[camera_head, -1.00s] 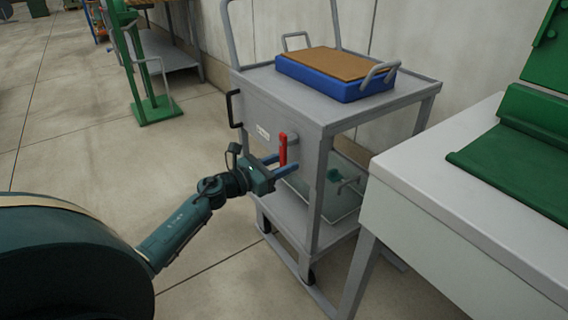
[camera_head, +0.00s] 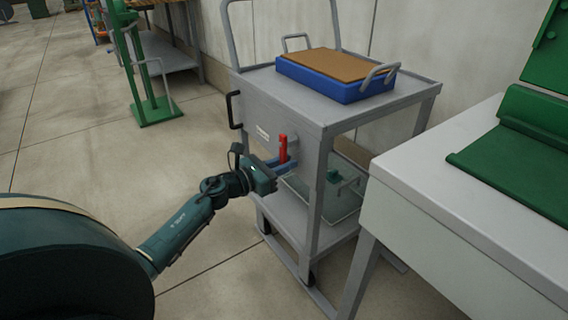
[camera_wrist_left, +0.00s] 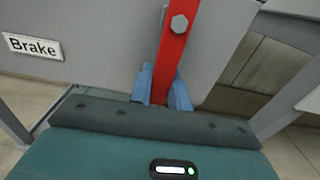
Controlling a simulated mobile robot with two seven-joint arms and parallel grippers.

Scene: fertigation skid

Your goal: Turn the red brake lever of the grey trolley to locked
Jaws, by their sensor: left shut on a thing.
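The grey trolley (camera_head: 307,106) stands in the middle of the head view, with the red brake lever (camera_head: 283,147) on its side panel. The lever stands upright in the head view. In the left wrist view the red lever (camera_wrist_left: 180,50) runs down from a hex bolt, slightly tilted, to between the blue fingers of my left gripper (camera_wrist_left: 162,88). My left gripper (camera_head: 281,166) is shut on the lever's lower end. A white "Brake" label (camera_wrist_left: 33,46) is on the panel to the left of the lever. My right gripper is not in view.
A blue tray with a brown top (camera_head: 338,77) sits on the trolley. A clear bin (camera_head: 322,192) stands on its lower shelf. A white bench (camera_head: 455,190) with a green machine is close at the right. Open floor lies to the left.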

